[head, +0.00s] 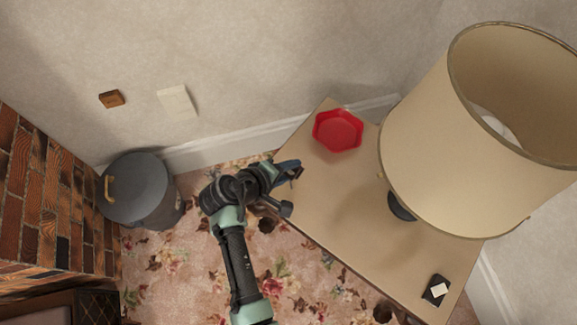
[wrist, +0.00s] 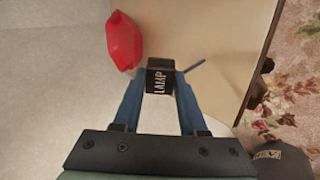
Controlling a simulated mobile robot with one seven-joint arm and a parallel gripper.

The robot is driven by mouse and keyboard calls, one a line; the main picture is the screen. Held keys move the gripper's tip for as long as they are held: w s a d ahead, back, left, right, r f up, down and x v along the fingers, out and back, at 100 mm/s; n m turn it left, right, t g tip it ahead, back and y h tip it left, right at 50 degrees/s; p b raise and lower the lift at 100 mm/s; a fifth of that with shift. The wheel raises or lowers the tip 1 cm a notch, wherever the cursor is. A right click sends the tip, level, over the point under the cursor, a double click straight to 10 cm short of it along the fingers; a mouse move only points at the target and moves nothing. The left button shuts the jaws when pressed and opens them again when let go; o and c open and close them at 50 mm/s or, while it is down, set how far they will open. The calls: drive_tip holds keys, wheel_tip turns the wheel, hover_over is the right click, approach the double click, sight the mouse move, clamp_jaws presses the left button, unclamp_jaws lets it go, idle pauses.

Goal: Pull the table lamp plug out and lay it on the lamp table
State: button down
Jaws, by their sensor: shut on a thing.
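My gripper (head: 291,170) is at the left edge of the wooden lamp table (head: 335,205) in the head view. In the wrist view its blue fingers (wrist: 160,82) are shut on a black plug (wrist: 160,77) marked "LAMP". The plug is clear of the wall socket and shows against the tabletop; I cannot tell whether it touches it. A thin dark piece, perhaps its cord, sticks out at its right. The table lamp, with a big beige shade (head: 450,140) and dark base (head: 401,206), stands on the table. The plug is not distinct in the head view.
A red dish (head: 338,130) lies at the table's back corner, near the plug in the wrist view. A small black item with a white patch (head: 437,290) lies at the front right. A white wall plate (head: 178,102), a brown block (head: 111,98) and a grey bin (head: 140,190) are left.

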drive_tip(key=shift+f+b, duration=1.45)
drive_tip(key=shift+f, duration=0.95)
drive_tip(key=shift+c, duration=1.9)
unclamp_jaws()
drive_tip(key=p+v, duration=0.5)
drive_tip(key=v, duration=0.8)
